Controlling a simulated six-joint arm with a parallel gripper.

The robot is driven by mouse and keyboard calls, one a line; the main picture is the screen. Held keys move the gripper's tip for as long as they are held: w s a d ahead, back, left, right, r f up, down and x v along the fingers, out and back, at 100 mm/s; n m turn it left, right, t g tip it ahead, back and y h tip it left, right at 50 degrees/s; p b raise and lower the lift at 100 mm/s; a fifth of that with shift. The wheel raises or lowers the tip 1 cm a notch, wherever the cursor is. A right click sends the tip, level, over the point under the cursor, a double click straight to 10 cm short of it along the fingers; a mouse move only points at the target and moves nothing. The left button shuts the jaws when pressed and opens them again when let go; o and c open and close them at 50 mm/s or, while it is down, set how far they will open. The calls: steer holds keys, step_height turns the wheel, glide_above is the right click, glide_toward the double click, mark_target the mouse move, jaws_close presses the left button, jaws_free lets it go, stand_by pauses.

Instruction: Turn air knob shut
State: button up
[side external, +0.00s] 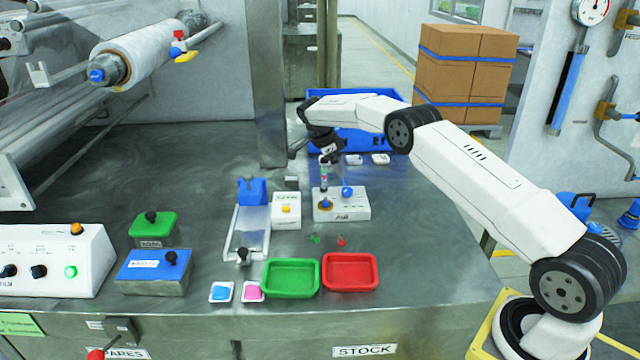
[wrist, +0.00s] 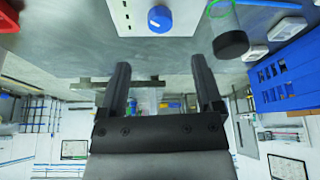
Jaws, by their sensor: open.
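A white box marked AIR (side external: 355,207) stands on the steel bench in the side view. It carries a blue knob (side external: 325,203) on a brass-coloured base at its left and a blue ball-like part (side external: 347,190) at its back. A clear upright tube (side external: 323,180) shows by the box. In the wrist view a round blue knob (wrist: 160,18) with a white mark sits on a white panel at the top edge. My gripper (side external: 328,160) is above and behind the AIR box, apart from it. In the wrist view my gripper (wrist: 160,65) is open and empty.
A clear tube with a dark cap (wrist: 231,43) is near the right finger in the wrist view. A white box with a yellow button (side external: 286,210) stands left of the AIR box. Green (side external: 291,292) and red (side external: 350,285) trays lie in front. A blue crate (side external: 375,140) is behind.

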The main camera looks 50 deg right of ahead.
step_height(320, 180, up, 5)
steer(key=n+t+y, duration=0.1)
steer(key=n+t, duration=0.5)
steer(key=n, duration=1.2)
glide_toward(347, 190)
steer(key=shift+d+f, duration=0.2)
steer(key=shift+f, duration=0.45)
steer(key=shift+w+f, duration=0.1)
steer(key=shift+f, duration=0.05)
steer(key=shift+x, duration=3.7)
steer(key=shift+w, duration=0.15)
